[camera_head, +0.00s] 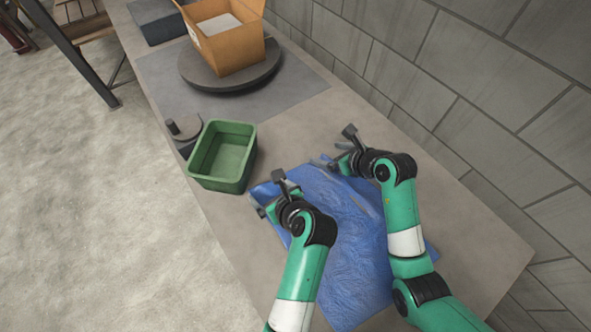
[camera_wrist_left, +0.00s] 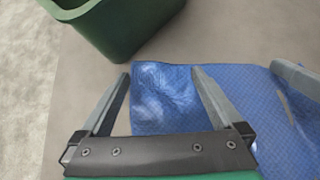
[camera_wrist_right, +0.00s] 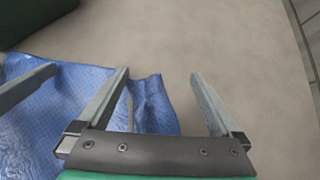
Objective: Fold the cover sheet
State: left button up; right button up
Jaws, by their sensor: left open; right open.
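The blue cover sheet (camera_head: 345,245) lies wrinkled on the grey worktop, with both my arms over it. My left gripper (camera_head: 268,197) is open over the sheet's far left corner. In the left wrist view that sheet corner (camera_wrist_left: 160,100) shows between the spread fingers. My right gripper (camera_head: 338,152) is open near the sheet's far right corner. In the right wrist view the raised, creased sheet corner (camera_wrist_right: 152,105) lies between the fingers, nearer the left one. I cannot tell whether either gripper touches the sheet. My arms hide parts of it.
A green bin (camera_head: 222,157) stands just beyond the sheet's left corner. An open cardboard box (camera_head: 228,45) sits on a dark round turntable (camera_head: 232,82) farther back. A block wall (camera_head: 450,90) runs along the right. Bare worktop (camera_head: 290,130) lies beyond the grippers.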

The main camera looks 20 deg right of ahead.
pick_arm(q)
jog(key=shift+f, duration=0.15)
jog(key=shift+s, duration=0.1)
pick_arm(e)
jog(key=shift+f, duration=0.5)
pick_arm(q)
jog(key=d, duration=0.1)
jog(key=w+d, duration=0.1)
jog(key=d, duration=0.1)
jog(key=shift+d, duration=0.3)
jog(key=c, duration=1.5)
pick_arm(e)
jog(key=shift+f, duration=0.2)
jog(key=c, duration=1.5)
pick_arm(q)
grip_shut()
pick_arm(e)
jog(key=shift+d, duration=0.1)
grip_shut()
